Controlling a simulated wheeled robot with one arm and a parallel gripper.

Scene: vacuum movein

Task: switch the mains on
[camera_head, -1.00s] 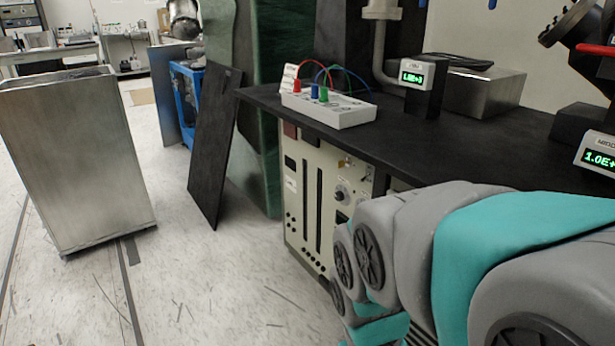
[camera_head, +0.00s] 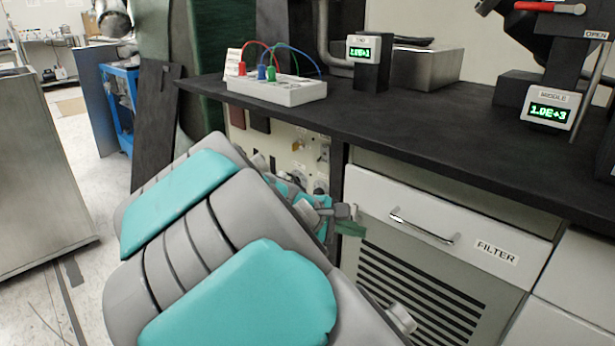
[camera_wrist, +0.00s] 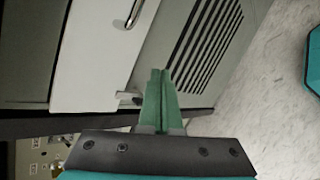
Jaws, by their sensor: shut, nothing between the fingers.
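A cream control panel (camera_head: 300,150) with knobs and fittings sits under the black bench; my arm hides much of it. Its edge shows at the lower left of the wrist view (camera_wrist: 30,158). I cannot tell which fitting is the mains switch. My gripper (camera_head: 351,229) is shut and empty, its green fingers in front of the white FILTER cabinet, right of the panel. In the wrist view the fingers (camera_wrist: 160,78) point at the cabinet's louvred lower front. A small metal handle (camera_wrist: 128,97) shows just left of them; I cannot tell whether they touch.
The black bench top (camera_head: 420,125) overhangs the panel and cabinet. It bears a white box with coloured leads (camera_head: 290,93) and gauges. The FILTER drawer has a bar handle (camera_head: 421,228). A dark board leans at the left (camera_head: 155,120), near a metal bin (camera_head: 35,190).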

